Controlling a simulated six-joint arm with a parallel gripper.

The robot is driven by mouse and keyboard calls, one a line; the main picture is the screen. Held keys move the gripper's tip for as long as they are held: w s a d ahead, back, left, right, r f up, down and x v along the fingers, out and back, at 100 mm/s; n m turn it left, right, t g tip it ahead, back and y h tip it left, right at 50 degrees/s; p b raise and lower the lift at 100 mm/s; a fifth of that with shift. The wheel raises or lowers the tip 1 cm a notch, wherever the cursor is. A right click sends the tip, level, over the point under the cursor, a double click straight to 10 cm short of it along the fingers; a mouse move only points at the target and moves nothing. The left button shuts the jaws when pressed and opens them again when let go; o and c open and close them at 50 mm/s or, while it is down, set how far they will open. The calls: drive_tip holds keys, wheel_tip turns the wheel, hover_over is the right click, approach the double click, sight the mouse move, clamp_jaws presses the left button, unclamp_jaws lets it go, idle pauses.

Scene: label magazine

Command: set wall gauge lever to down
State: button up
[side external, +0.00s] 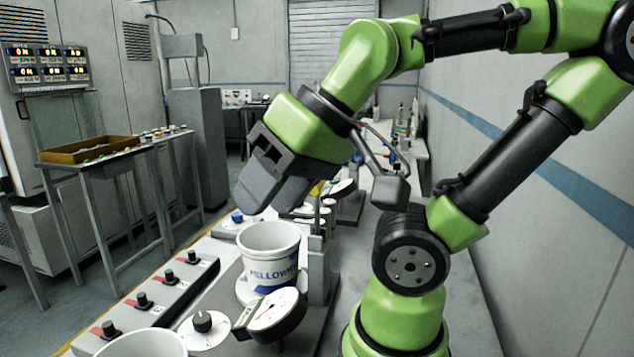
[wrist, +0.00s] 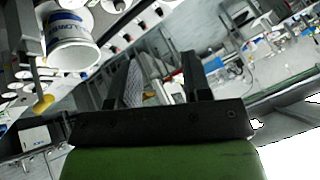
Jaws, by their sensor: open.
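My gripper (side external: 262,208) is open and empty, tilted in the air above and behind a white printed bucket (side external: 268,262). It also shows in the wrist view (wrist: 163,68), with its two dark fingers apart and no part between them in contact. A round white-faced gauge (side external: 276,310) with a dark rim stands in front of the bucket, with a pale green labelled piece at its left. A yellow knob (wrist: 43,103) on a short stem shows at the left of the wrist view. I cannot tell which part is the wall gauge lever, or its setting.
The bucket also shows in the wrist view (wrist: 72,42). A strip with several black knobs (side external: 168,278) lies left of it. A grey post (side external: 318,270) stands close on its right. A brown tray (side external: 90,149) is on a table farther left, with open floor between.

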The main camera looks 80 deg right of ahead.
drive_tip(key=s+d+f+m+g+h, duration=0.1)
drive_tip(key=d+f+m+g+h, duration=0.15)
drive_tip(key=f+g, duration=0.3)
drive_tip(key=m+g+h, duration=0.4)
drive_tip(key=g+h, duration=0.3)
drive_tip(key=h, duration=0.7)
approach(317, 186)
drive_tip(key=d, duration=0.2)
drive_tip(key=shift+n+t, duration=0.25)
drive_tip(key=x, duration=1)
drive_tip(key=shift+w+a+f, duration=0.1)
drive_tip(key=shift+w+f, duration=0.05)
drive_tip(key=shift+f, duration=0.2)
drive_tip(key=shift+c, duration=0.2)
clamp_jaws()
